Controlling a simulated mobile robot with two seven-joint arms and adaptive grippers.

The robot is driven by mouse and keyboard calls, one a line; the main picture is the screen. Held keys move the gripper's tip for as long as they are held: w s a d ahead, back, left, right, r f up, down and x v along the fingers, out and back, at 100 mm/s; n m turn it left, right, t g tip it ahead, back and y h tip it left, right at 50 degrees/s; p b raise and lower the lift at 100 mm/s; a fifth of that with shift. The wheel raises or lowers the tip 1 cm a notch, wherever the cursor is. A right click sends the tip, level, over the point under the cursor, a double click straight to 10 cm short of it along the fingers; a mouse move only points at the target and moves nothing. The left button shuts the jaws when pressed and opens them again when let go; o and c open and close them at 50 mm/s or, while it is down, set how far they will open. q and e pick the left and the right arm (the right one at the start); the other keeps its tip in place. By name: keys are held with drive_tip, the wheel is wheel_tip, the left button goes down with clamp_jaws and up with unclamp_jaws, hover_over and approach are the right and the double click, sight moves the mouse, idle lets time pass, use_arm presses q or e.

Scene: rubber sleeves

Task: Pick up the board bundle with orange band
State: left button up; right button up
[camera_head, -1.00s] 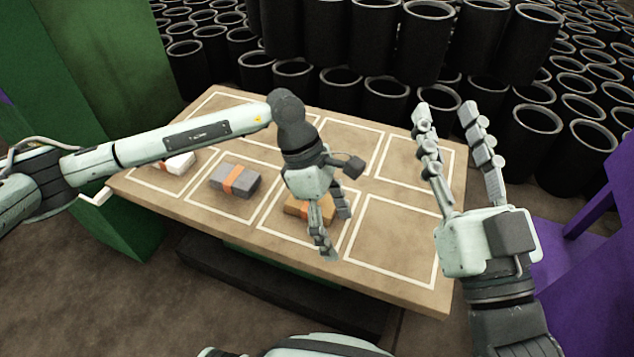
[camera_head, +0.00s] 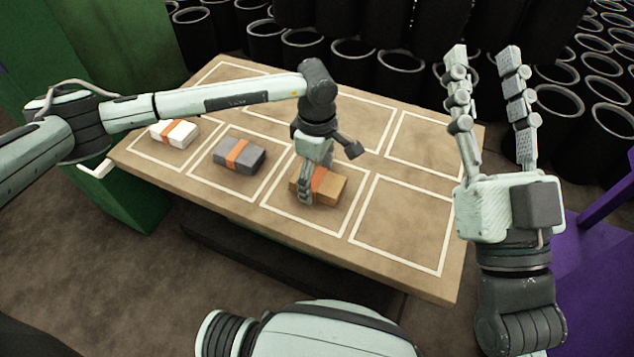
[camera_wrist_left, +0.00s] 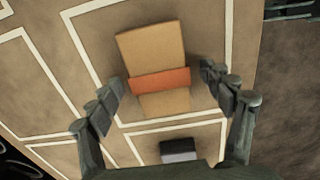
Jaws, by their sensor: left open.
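The board bundle (camera_head: 328,188) is a tan-brown block with an orange band, lying in a white-outlined cell of the table. My left gripper (camera_head: 306,196) is over it, fingers pointing down, and hides part of it in the head view. In the left wrist view the bundle (camera_wrist_left: 150,48) shows between the spread fingers of the left gripper (camera_wrist_left: 161,82), with visible gaps on both sides. The left gripper is open and empty. My right gripper (camera_head: 483,60) is raised at the right, fingers up, open and empty.
A grey bundle (camera_head: 252,157) and a white bundle (camera_head: 187,135), both with orange bands, lie in cells to the left. The cell to the right on the table (camera_head: 400,225) is empty. Black cylinders (camera_head: 355,60) stand behind the table.

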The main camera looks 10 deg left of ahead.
use_arm(q)
drive_tip(key=shift+c, duration=0.5)
drive_tip(key=c, duration=1.2)
drive_tip(key=shift+r, duration=0.1)
